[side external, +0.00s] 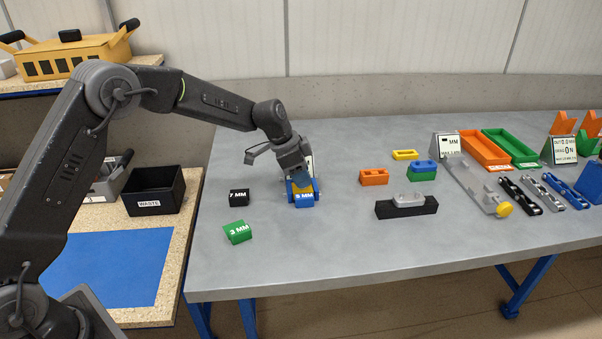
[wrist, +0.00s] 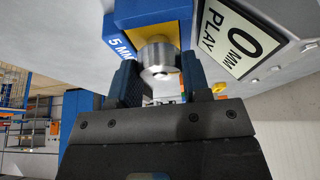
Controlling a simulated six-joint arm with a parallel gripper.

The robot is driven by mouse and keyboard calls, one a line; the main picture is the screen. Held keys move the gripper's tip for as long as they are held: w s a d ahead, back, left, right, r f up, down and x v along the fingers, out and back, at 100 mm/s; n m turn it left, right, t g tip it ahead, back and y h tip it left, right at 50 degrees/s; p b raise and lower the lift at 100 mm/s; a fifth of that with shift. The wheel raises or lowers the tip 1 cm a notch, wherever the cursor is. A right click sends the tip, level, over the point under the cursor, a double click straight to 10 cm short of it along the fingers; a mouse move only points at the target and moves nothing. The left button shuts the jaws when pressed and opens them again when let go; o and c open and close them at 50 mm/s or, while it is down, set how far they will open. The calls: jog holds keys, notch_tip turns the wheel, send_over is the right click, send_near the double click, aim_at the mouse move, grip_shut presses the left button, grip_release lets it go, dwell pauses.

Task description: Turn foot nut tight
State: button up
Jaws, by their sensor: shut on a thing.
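In the wrist view a round silver metal piece, seemingly the foot nut (wrist: 158,60), sits between the two dark fingers of my gripper (wrist: 160,78), which is shut on it. Behind the nut is a yellow part (wrist: 144,38) within a blue body (wrist: 140,12). A blue 5 MM block (wrist: 118,44) is beside it. In the side view my gripper (side external: 303,178) points down at the blue 5 MM block (side external: 305,199) and blue-yellow fixture; the nut is hidden there. A "0 MM PLAY" sign (wrist: 234,40) stands close by in the wrist view.
A black 7 MM block (side external: 239,197) and a green 3 MM block (side external: 238,232) lie to the left. An orange block (side external: 374,177) and a black base with a grey part (side external: 406,208) lie to the right. The front of the table (side external: 330,262) is clear.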

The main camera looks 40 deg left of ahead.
jog(key=o, duration=0.9)
jog(key=v, duration=1.3)
jog(key=shift+s+r, duration=0.1)
jog(key=shift+r, duration=0.3)
jog(key=shift+r, duration=0.1)
